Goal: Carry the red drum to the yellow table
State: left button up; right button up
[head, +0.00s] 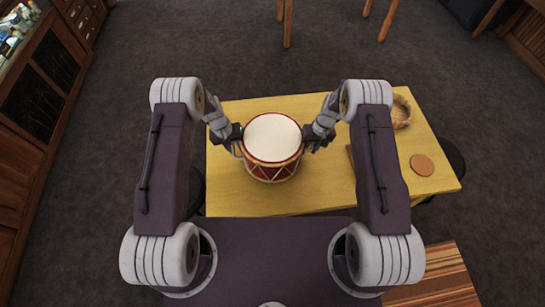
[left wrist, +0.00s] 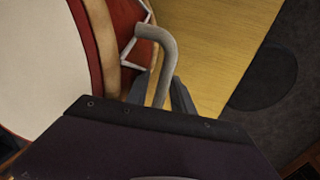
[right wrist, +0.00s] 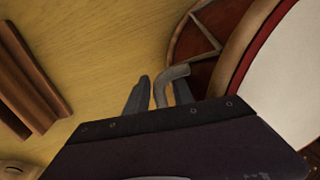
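The red drum (head: 272,170) has a pale round top, red and tan sides with white zigzag cord, and a grey bent handle on each side. It is upright over the left part of the yellow table (head: 235,195); whether its base touches the tabletop is hard to tell. My left gripper (left wrist: 162,85) is shut on the drum's left handle, a finger close on each side of it. In the head view the two grippers flank the drum.
On the table's right part lie a woven basket (head: 401,110) and a round brown disc (head: 422,165). A brown wooden object (right wrist: 30,80) lies near my right gripper. Dark stools stand at both table ends. Cabinets line the left.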

pick_arm(q)
notch_tip(320, 180, up, 8)
jog(key=a, duration=0.1)
jog(key=shift+a, duration=0.25)
pick_arm(e)
notch_tip(320, 180, up, 12)
jog(key=d, duration=0.2)
pick_arm(q)
jog(key=shift+s+f, duration=0.1)
jog(key=shift+s, duration=0.05)
pick_arm(e)
jog(key=shift+w+d, duration=0.1)
